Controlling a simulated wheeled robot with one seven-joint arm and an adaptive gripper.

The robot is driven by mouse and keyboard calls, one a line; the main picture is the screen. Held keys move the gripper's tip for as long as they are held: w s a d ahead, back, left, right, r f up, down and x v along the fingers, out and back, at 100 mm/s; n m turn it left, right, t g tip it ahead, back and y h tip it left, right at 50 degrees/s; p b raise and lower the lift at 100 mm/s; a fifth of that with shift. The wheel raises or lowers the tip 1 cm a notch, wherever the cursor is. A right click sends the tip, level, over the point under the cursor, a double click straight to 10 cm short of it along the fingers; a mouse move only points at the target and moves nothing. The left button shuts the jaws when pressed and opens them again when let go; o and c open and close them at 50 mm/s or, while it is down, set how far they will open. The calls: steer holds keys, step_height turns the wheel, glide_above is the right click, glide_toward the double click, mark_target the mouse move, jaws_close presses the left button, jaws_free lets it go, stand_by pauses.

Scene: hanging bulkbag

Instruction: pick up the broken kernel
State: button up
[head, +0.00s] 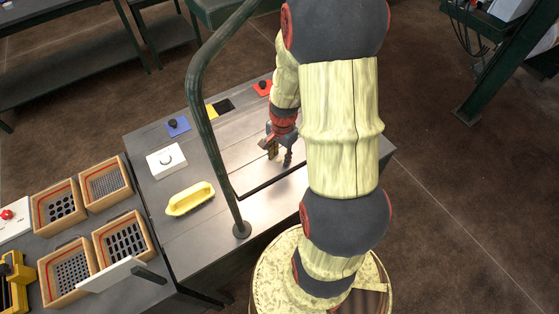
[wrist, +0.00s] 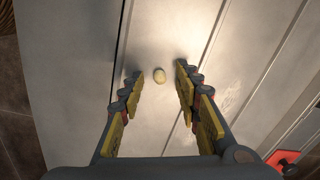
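A small pale yellow kernel (wrist: 159,76) lies on the grey metal table top, seen in the wrist view. It sits between and slightly beyond the tips of my gripper (wrist: 158,74). The two yellow-padded fingers are spread apart with nothing between them, and neither touches the kernel. In the head view my gripper (head: 279,154) points down over the middle of the table (head: 185,245). The kernel cannot be made out clearly there.
A dark green bent pipe (head: 198,120) rises from the table left of my gripper. A yellow scoop-like piece (head: 190,199), a white box with a knob (head: 166,160) and a blue block (head: 177,126) stand left. Wooden sieve boxes (head: 58,207) sit farther left.

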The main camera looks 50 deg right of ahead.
mark_target(280, 158)
steer(key=shift+c, duration=0.6)
steer(key=c, duration=0.6)
steer(key=shift+r, duration=0.15)
steer(key=shift+r, duration=0.6)
steer(key=shift+d+r+p, duration=0.25)
steer(key=shift+r+p, duration=0.45)
steer(key=shift+r, duration=0.55)
steer(key=d+r, duration=0.3)
steer(key=d, duration=0.1)
steer(key=d+r+p, duration=0.1)
steer(key=d+r, duration=0.2)
steer(key=d, duration=0.2)
steer(key=d+r+p, duration=0.1)
steer(key=d+r, duration=0.2)
steer(key=d, duration=0.1)
steer(key=shift+w+d, duration=0.15)
steer(key=shift+d, duration=0.1)
